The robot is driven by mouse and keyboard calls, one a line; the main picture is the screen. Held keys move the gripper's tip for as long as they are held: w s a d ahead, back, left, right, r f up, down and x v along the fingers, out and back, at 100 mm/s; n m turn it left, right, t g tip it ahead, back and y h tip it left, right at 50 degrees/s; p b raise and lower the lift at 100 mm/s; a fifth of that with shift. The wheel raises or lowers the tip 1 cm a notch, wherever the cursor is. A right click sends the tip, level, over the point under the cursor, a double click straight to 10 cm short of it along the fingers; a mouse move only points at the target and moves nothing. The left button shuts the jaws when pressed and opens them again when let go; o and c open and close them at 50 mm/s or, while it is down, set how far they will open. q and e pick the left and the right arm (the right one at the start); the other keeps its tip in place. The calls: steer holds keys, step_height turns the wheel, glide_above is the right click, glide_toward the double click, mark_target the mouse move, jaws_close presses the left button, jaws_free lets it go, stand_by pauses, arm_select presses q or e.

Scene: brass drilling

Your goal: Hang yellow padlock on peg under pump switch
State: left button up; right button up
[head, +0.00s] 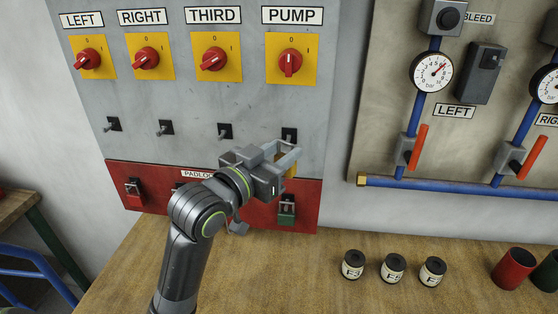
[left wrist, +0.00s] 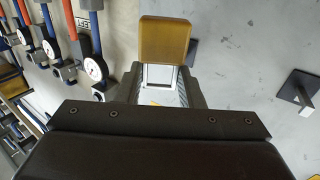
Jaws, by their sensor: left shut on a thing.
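The pump switch (head: 290,62) is a red knob on a yellow plate under the PUMP label. Below it the pump peg (head: 289,134) sticks out from a dark plate on the grey panel. My left gripper (head: 285,160) is shut on the yellow padlock (head: 292,170), just below and in front of that peg. The gripper hides most of the padlock in the head view. In the left wrist view the yellow padlock body (left wrist: 164,40) shows beyond the fingers (left wrist: 165,85), with a dark peg plate (left wrist: 192,51) partly hidden beside it. I cannot tell whether the shackle touches the peg.
Other pegs, such as one under THIRD (head: 225,131), are empty. A red padlock board (head: 305,190) below holds a red padlock (head: 133,192) and a green padlock (head: 287,212). Small jars (head: 393,268) stand on the wooden bench (head: 290,290). Pipes and gauges (head: 432,72) are at right.

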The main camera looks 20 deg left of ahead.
mark_target(278, 152)
arm_select(q)
steer(key=shift+w+a+f+b, duration=0.1)
steer(key=shift+w+a+b, duration=0.1)
steer(key=shift+w+b, duration=0.4)
steer(key=shift+w+a+f+b, duration=0.1)
steer(key=shift+w+a+b, duration=0.1)
steer(key=shift+w, duration=0.7)
steer(key=shift+w+a+f, duration=0.1)
steer(key=shift+w+f, duration=0.1)
steer(key=shift+w, duration=0.15)
steer(key=shift+f, duration=0.25)
steer(key=o, duration=0.7)
steer(key=shift+c, duration=0.2)
steer(key=o, duration=0.5)
steer(key=shift+c, duration=0.2)
steer(key=shift+d+r, duration=0.1)
steer(key=shift+d, duration=0.2)
steer(key=shift+a, duration=0.1)
